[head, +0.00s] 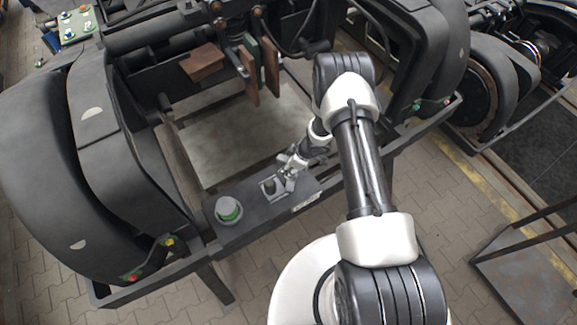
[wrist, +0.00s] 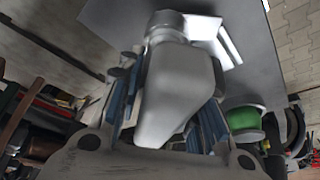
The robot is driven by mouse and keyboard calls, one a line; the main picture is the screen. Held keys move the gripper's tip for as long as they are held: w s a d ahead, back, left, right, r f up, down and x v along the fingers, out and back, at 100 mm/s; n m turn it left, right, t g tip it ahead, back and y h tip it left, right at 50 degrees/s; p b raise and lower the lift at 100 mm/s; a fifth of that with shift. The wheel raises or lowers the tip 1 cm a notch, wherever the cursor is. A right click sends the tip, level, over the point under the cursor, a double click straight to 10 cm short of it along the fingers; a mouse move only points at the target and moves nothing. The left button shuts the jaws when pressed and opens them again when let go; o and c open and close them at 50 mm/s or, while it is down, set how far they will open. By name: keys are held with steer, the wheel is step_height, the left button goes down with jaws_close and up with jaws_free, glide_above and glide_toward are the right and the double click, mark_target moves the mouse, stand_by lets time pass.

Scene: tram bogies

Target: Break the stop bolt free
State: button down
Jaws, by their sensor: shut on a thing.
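My gripper (head: 290,165) reaches down to the dark plate on the frame's front crossbar. In the wrist view my gripper (wrist: 165,130) is shut on a grey, tapered handle-like piece (wrist: 175,90) between its blue-edged fingers. The far end of this piece meets a rounded head beside a pale metal bracket (wrist: 222,42) on the plate. In the head view the small bracket (head: 268,188) sits just left of my fingertips, with a dark part in it. I cannot tell which part is the stop bolt; the held piece and fingers cover much of that spot.
Dark wheel covers (head: 60,180) flank the frame. Brown blocks (head: 203,63) hang behind. A rusty-topped stand (head: 525,275) is at right.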

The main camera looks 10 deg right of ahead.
steer(key=shift+r+p, duration=2.05)
steer(key=shift+r, duration=0.9)
steer(key=shift+d+b, duration=0.1)
steer(key=shift+b, duration=0.4)
steer(key=shift+w+d+m+b, duration=0.2)
steer(key=shift+m+b, duration=0.1)
steer(key=shift+b, duration=0.45)
steer(key=d+m+b, duration=0.1)
steer(key=b, duration=0.3)
steer(key=shift+r+h, duration=0.1)
steer(key=shift+h, duration=0.2)
steer(key=d+m+b, duration=0.1)
steer(key=b, duration=0.2)
steer(key=s+d+r+m+t+b, duration=0.1)
steer(key=b, duration=0.3)
steer(key=s+d+m+h+b, duration=0.1)
steer(key=m+b, duration=0.1)
steer(key=b, duration=0.1)
steer(key=shift+s+d+r+b, duration=0.2)
steer(key=shift+r+b, duration=0.1)
steer(key=shift+r, duration=0.05)
steer(key=s+d+m+h+b, duration=0.2)
steer(key=s+m+b, duration=0.3)
steer(key=b, duration=0.7)
steer(key=shift+s+d+t, duration=0.4)
steer(key=shift+s+d, duration=0.15)
steer(key=shift+s, duration=0.55)
